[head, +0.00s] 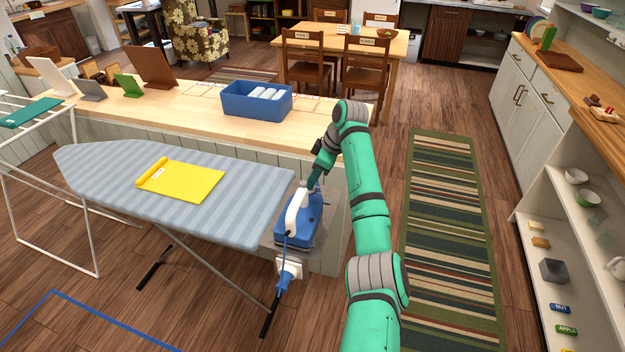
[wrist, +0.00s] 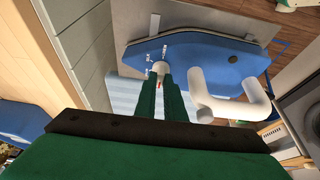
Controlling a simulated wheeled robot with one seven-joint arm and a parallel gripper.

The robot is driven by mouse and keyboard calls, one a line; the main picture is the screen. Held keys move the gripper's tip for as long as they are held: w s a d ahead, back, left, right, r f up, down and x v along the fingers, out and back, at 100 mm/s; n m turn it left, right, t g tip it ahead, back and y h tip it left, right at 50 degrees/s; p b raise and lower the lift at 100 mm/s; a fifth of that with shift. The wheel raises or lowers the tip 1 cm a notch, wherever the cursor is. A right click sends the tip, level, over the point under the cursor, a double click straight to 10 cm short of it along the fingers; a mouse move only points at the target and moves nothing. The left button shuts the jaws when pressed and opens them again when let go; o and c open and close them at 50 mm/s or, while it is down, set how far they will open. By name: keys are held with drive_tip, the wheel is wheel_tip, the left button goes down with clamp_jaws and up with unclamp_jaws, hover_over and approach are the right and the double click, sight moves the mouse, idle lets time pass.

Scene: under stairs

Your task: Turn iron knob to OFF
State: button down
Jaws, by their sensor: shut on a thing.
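The blue iron (head: 314,214) stands on the rest at the right end of the ironing board (head: 245,195); its white handle (head: 295,213) shows on top. In the wrist view the iron body (wrist: 205,55) lies ahead, with the handle (wrist: 240,110) to the right. A small white knob (wrist: 160,68) sits on the iron among white labels too small to read with certainty. My gripper (wrist: 163,82) is shut on the knob, its green fingertips partly covering it. A small red mark shows between the fingers.
A folded yellow cloth (head: 186,182) lies on the board. A blue bin (head: 252,106) with white rolls stands on the wooden counter (head: 180,105) behind. A blue cord runs down by a white socket (head: 290,267). A striped rug (head: 445,230) and open floor lie to the right.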

drive_tip(key=c, duration=1.8)
unclamp_jaws()
drive_tip(key=shift+c, duration=0.2)
drive_tip(key=v, duration=1)
drive_tip(key=shift+r, duration=0.4)
drive_tip(key=shift+d, duration=0.1)
